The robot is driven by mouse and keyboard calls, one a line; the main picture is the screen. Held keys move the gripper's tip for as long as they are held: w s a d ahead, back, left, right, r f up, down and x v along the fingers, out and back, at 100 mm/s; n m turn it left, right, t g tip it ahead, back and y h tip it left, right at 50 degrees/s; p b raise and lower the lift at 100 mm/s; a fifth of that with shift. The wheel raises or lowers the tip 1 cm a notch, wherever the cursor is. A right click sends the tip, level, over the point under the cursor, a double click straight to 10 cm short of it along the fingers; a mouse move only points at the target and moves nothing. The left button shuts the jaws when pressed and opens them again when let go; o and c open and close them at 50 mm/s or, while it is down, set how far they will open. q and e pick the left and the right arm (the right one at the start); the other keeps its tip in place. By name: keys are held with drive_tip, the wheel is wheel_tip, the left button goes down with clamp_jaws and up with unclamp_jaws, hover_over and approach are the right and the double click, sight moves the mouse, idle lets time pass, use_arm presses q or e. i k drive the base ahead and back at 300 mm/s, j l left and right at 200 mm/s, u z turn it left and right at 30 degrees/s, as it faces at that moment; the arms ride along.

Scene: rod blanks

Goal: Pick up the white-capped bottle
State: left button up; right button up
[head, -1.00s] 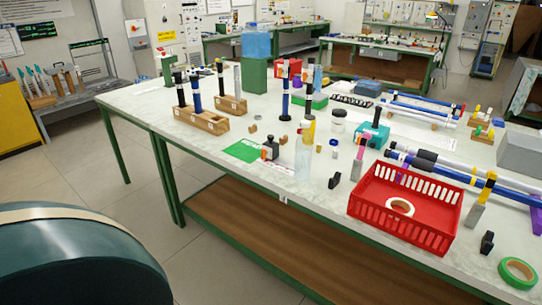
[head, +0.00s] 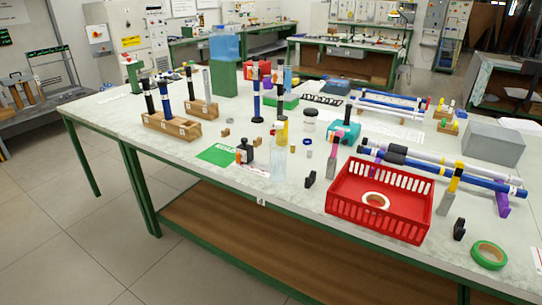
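No bottle with a clearly white cap can be singled out with certainty. A small jar with a white lid (head: 310,119) stands upright on the table's middle. A clear, pale bottle (head: 278,163) stands closer to the front edge; its top is hard to make out. A dark bottle (head: 246,153) with a black top stands just left of it, by a green sheet. A yellow item (head: 281,130) stands behind the clear bottle. Neither of my grippers is in view.
The long table (head: 200,168) has green legs. A red crate (head: 372,221) holding a tape roll, blue and white rods (head: 440,171) and a green tape ring (head: 488,255) are at right. Wooden blocks with upright rods (head: 172,124) stand at left. Floor is clear at front left.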

sight(279, 141)
drive_tip(key=i+j, duration=0.45)
drive_tip(key=i+j+z, duration=0.6)
drive_tip(key=j+z, duration=0.15)
